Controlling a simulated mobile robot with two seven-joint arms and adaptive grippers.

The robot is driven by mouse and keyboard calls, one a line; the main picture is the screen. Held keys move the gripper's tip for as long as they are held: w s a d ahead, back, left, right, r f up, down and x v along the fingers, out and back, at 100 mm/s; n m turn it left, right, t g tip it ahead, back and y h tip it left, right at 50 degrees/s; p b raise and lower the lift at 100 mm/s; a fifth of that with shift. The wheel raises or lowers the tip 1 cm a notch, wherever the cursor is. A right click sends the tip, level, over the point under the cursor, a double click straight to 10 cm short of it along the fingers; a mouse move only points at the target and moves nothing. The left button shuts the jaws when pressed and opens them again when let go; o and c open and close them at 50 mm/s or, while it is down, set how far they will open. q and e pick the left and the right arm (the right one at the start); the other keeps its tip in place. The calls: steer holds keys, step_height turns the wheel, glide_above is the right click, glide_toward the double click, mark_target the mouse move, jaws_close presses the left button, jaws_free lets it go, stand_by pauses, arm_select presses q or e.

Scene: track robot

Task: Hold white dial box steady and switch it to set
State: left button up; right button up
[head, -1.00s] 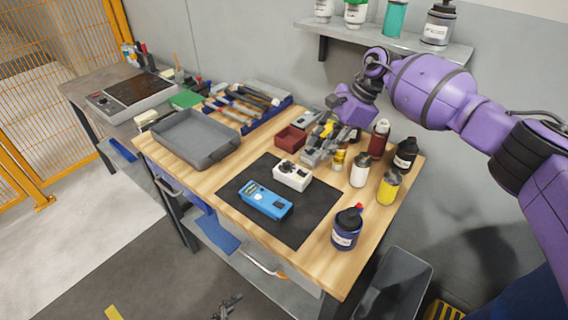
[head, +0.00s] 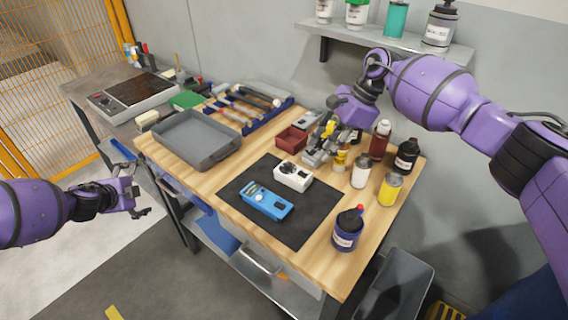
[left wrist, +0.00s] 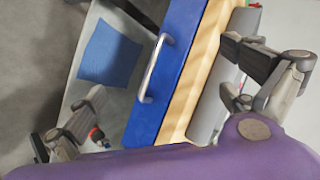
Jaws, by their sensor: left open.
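The white dial box (head: 293,175) lies on the black mat (head: 304,223) on the workbench, its dark dial on top. Its setting is too small to read. A blue device (head: 266,201) lies in front of it on the mat. My left gripper (head: 143,197) is open and empty, left of the bench's front edge and well apart from the box. In the left wrist view its spread fingers show with the bench edge behind. My right gripper (head: 314,157) is just behind and right of the box, pointing down; its finger opening cannot be made out.
A grey tray (head: 200,137), a red bin (head: 291,138) and a tool rack (head: 243,107) stand at the back and left. Several bottles, including a white one (head: 360,172) and a dark blue one (head: 347,231), line the right side. A blue drawer (left wrist: 184,50) is below the bench edge.

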arm_select(q)
steer(key=w+d+r+n, duration=0.1)
steer(key=w+d+r, duration=0.1)
steer(key=w+r, duration=0.2)
steer(key=w+d+r+n+t, duration=0.1)
steer(key=w+d+r, duration=0.2)
steer(key=w+r, duration=0.2)
steer(key=w+d+r+n+t, duration=0.1)
steer(key=w+d+r, duration=0.1)
steer(key=w+r, duration=0.2)
steer(key=shift+w+d+r+y, duration=0.15)
steer(key=shift+w+r+y, duration=0.1)
steer(key=shift+r+y, duration=0.15)
steer(key=w+d+n, duration=0.1)
steer(key=d+n, duration=0.1)
steer(key=d, duration=0.3)
steer(key=n+g+h, duration=0.2)
steer(key=n+g, duration=0.3)
steer(key=g, duration=0.4)
glide_above(290, 175)
steer(key=s+a, duration=0.1)
steer(key=s, duration=0.1)
step_height(290, 175, down, 4)
steer(key=shift+a+r, duration=0.1)
steer(key=shift+a, duration=0.05)
steer(key=shift+w+x, duration=0.2)
steer(key=shift+x, duration=3.2)
